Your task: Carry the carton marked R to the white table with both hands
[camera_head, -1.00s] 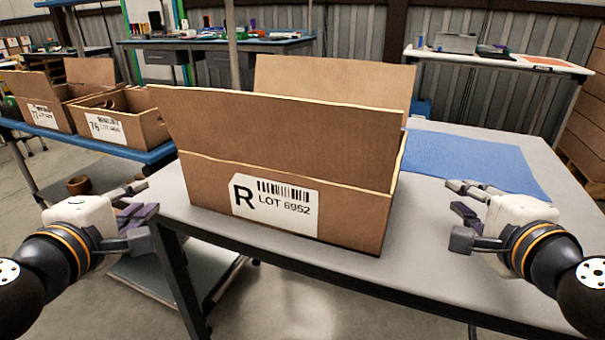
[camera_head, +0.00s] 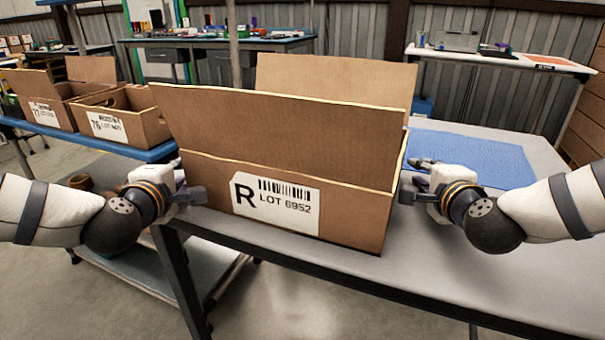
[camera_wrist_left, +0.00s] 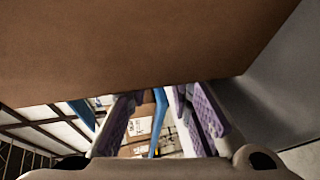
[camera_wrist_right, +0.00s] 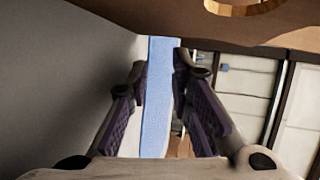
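The carton marked R (camera_head: 290,215) stands upright with its flaps up on a grey table (camera_head: 300,262). Its label reads R, LOT 6952. My left gripper (camera_head: 183,182) is at its left side and my right gripper (camera_head: 414,180) at its right side. Both look open, with a gap between the purple finger pads in each wrist view. The carton wall fills the top of the left wrist view (camera_wrist_left: 130,50). A hand hole shows in the carton wall (camera_wrist_right: 290,25) in the right wrist view. I cannot tell whether the fingers touch the carton. A white table (camera_head: 490,62) stands at the back right.
A blue mat (camera_head: 475,155) lies on the grey table right of the carton. Two other cartons, marked 77 (camera_head: 45,112) and 76 (camera_head: 105,125), sit on a blue bench at left. The white table holds a grey case (camera_head: 453,41) and small items. Stacked boxes stand at far right.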

